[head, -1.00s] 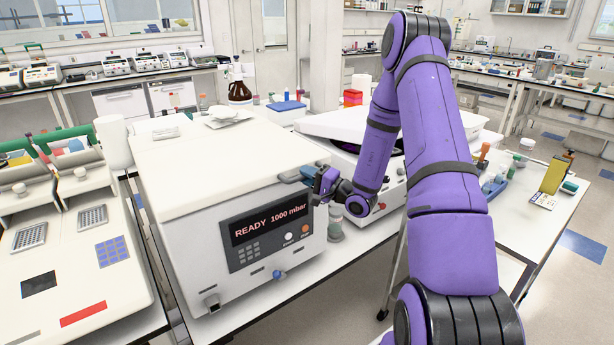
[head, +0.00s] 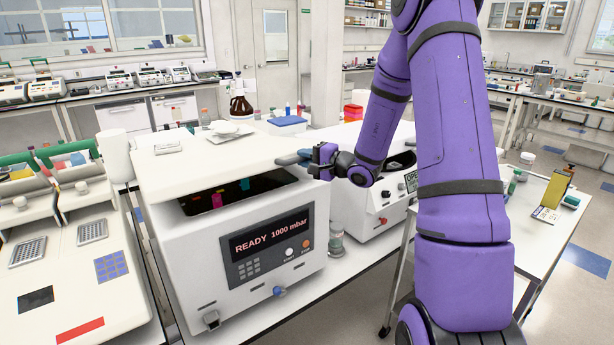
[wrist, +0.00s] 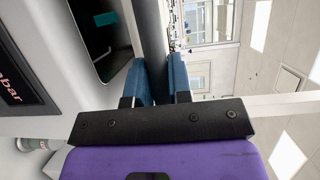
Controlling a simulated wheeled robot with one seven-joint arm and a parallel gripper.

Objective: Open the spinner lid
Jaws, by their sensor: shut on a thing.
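The spinner (head: 270,270) is a white box whose front display reads "READY 1000 mbar". Its white lid (head: 200,162) is raised part way, with a dark gap below its front edge. Inside the dark chamber, pink and teal tubes (head: 216,201) show. My gripper (head: 297,158) is at the lid's front right corner. In the wrist view its blue fingers (wrist: 160,85) close on both sides of a dark grey bar (wrist: 150,35) at the lid's edge. Part of the open chamber (wrist: 105,50) shows to the left there. The rear of the chamber is hidden under the lid.
Another white machine (head: 385,213) stands close on the right, behind my arm. A small jar (head: 336,240) sits between the two. A bench unit with trays (head: 60,260) is on the left. A brown bottle (head: 240,105) stands behind the spinner.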

